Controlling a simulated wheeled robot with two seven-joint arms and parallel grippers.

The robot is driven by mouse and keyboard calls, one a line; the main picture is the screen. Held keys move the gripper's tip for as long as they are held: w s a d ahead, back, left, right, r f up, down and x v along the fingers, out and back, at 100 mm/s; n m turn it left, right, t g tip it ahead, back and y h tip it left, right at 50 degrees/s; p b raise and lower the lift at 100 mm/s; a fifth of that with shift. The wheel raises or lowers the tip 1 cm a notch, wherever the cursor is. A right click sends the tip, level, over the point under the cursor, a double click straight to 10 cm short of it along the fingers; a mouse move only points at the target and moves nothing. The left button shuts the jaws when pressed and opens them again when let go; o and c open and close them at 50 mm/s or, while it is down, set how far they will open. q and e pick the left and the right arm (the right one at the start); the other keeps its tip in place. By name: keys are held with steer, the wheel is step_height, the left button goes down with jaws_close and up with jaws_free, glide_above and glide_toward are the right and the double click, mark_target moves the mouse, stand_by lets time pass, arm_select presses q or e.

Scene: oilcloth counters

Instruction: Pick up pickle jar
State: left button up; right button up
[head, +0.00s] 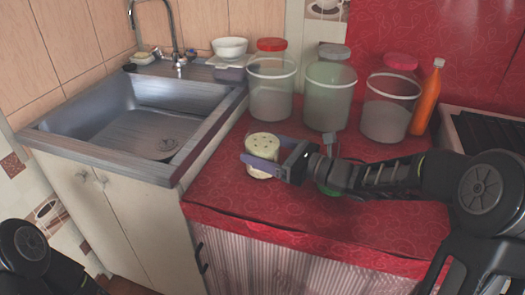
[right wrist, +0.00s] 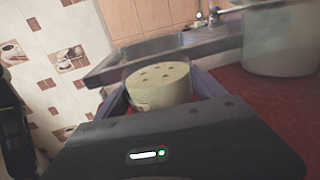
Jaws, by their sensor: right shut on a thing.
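A small round jar (head: 262,143) with a cream top dotted with dark spots, seemingly the pickle jar, is upright at the left part of the red counter, near the sink. My right gripper (head: 259,161) reaches in from the right and is shut on this jar, with a purple finger along its near side. In the right wrist view the jar (right wrist: 160,83) sits between the two fingers. I cannot tell whether its base touches the counter. My left gripper is not in view.
Three large clear jars stand behind: red-lidded (head: 271,90), grey-lidded (head: 328,100) and pink-lidded (head: 386,115). An orange bottle (head: 427,100) stands beside them. A metal sink (head: 100,118) is at the left. A green item (head: 328,189) is partly hidden beneath my right arm. The front counter is clear.

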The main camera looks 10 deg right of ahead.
mark_target(263, 127)
steer(key=c, duration=1)
steer(key=shift+r, duration=0.1)
steer(key=shift+c, duration=0.7)
steer(key=shift+r, duration=0.1)
step_height(263, 127, up, 10)
steer(key=shift+f+p, duration=0.1)
steer(key=shift+p, duration=0.5)
steer(key=shift+d, duration=0.1)
